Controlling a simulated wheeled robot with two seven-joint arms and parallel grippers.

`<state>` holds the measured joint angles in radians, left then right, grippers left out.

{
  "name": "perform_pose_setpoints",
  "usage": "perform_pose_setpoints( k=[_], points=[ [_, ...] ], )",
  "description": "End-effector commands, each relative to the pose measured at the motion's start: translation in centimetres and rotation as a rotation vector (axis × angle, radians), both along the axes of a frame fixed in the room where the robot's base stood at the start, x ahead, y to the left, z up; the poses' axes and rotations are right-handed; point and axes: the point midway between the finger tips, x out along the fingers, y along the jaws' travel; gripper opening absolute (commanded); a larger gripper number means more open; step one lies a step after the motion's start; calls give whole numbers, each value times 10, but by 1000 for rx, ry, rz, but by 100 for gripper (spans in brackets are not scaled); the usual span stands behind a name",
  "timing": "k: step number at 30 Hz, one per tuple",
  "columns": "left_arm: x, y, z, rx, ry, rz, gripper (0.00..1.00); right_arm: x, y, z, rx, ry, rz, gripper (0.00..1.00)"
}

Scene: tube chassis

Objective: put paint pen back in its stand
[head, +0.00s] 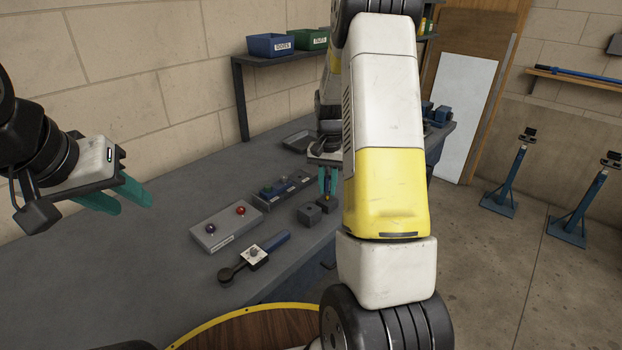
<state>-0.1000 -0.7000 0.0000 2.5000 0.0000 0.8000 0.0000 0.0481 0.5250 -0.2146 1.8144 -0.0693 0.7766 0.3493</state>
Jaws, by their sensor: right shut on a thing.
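My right gripper (327,192) points down over the bench. Its teal fingers are shut on a small, thin thing, which I take to be the paint pen; the fingers mostly hide it. Just below the fingertips is a small dark block (328,206) with an orange spot, probably the pen stand. I cannot tell whether the pen touches it or is inside it. A second dark grey block (309,215) sits close by at the left. My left gripper (126,200) is open and empty over the left part of the bench, far from the blocks.
On the grey bench (150,265) lie a grey box with red and purple knobs (225,228), a dark tray of small items (284,188) and a blue-handled tool (255,256). Blue (270,45) and green bins stand on a shelf behind. My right arm hides the bench's right side.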

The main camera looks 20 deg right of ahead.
Motion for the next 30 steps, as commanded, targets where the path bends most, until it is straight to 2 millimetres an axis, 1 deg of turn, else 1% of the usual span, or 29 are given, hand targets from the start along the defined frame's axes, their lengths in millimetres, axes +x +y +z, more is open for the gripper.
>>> perform_pose_setpoints(
  k=[4,11,12,14,15,16,25,28,30],
  points=[
    [0,0,0,0,0,0,36,0,0,7,-1,-1,0,0],
    [0,0,0,0,0,0,36,0,0,8,0,0,0,0],
    [0,0,0,0,0,0,36,0,0,8,0,0,0,22],
    [0,0,0,0,0,0,36,0,0,8,0,0,0,34],
    [0,0,0,0,0,0,36,0,0,8,0,0,0,42],
    [0,0,0,0,0,0,36,0,0,8,0,0,0,44],
    [0,0,0,0,0,0,36,0,0,9,-1,-1,0,44],
    [0,0,0,0,0,0,36,1,0,17,-1,-3,0,44],
    [0,0,0,0,0,0,36,1,0,28,0,-4,0,44]
  ],
)
